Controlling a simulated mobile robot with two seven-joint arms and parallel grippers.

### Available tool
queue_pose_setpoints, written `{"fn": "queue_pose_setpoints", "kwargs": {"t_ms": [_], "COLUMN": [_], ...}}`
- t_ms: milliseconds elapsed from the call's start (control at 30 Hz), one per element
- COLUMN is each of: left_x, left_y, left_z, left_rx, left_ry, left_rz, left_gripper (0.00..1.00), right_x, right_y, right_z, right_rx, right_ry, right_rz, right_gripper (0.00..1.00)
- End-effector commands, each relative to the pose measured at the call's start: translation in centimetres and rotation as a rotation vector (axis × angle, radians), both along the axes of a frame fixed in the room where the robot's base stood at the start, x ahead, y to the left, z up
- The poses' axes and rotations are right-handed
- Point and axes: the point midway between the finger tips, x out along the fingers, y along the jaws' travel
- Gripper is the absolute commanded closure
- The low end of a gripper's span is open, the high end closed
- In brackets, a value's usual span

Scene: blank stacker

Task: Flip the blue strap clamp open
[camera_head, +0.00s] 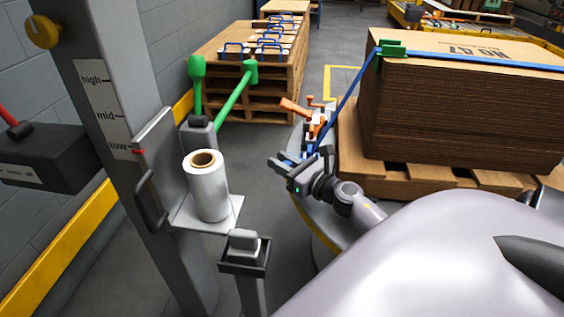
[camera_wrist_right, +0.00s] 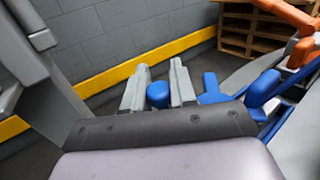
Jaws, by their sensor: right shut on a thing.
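The blue strap clamp shows in the right wrist view as blue pieces (camera_wrist_right: 263,88) at the right. A blue rounded end (camera_wrist_right: 158,95) sits between the two grey fingertips of my right gripper (camera_wrist_right: 158,88). In the head view my right gripper (camera_head: 281,171) is low beside the round grey platform, shut on the clamp's blue handle. Only a small piece of the blue clamp (camera_head: 309,148) shows there, above the gripper. My wrist hides part of the clamp, and I cannot tell how far its lever is turned. My left gripper is not in view.
An orange clamp (camera_head: 318,120) stands just behind the blue one. A blue strap (camera_head: 348,82) runs up to a green corner piece (camera_head: 391,49) on the cardboard stack (camera_head: 430,118). A grey post with a film roll (camera_head: 208,190) stands left; open floor lies between.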

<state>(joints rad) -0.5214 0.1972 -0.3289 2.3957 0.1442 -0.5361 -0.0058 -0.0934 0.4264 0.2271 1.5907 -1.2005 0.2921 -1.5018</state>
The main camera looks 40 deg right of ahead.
Motion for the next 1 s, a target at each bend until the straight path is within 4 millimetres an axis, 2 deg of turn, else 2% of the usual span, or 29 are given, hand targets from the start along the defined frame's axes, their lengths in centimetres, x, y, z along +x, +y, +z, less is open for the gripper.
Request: {"fn": "queue_pose_setpoints", "kwargs": {"t_ms": [33, 67, 100, 133, 433, 567, 900, 1000], "left_x": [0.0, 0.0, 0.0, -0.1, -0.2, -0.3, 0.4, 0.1], "left_y": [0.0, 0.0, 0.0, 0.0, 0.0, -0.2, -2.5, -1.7], "left_z": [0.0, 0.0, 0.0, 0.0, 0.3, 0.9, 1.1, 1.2], "left_rx": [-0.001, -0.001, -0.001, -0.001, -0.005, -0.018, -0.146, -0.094], "left_ry": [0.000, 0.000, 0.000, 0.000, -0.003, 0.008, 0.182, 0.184], "left_rz": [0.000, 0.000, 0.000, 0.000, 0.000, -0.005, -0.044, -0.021], "left_gripper": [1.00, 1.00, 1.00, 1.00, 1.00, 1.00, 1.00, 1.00], "right_x": [0.0, 0.0, 0.0, 0.0, 0.0, 0.0, 0.0, 0.0], "right_y": [0.0, 0.0, 0.0, 0.0, 0.0, -0.1, 0.0, 0.0], "right_z": [-0.1, -0.1, -0.1, -0.1, 0.1, 1.1, 6.9, 8.6], "right_rx": [0.001, 0.000, 0.000, 0.000, -0.001, -0.003, -0.005, -0.004], "right_ry": [0.002, 0.002, 0.002, 0.002, 0.001, 0.001, 0.001, 0.001], "right_rz": [0.000, 0.000, 0.000, 0.000, -0.001, -0.001, 0.002, 0.001], "right_gripper": [1.00, 0.68, 0.55, 0.48, 0.48, 0.48, 0.48, 0.48]}}
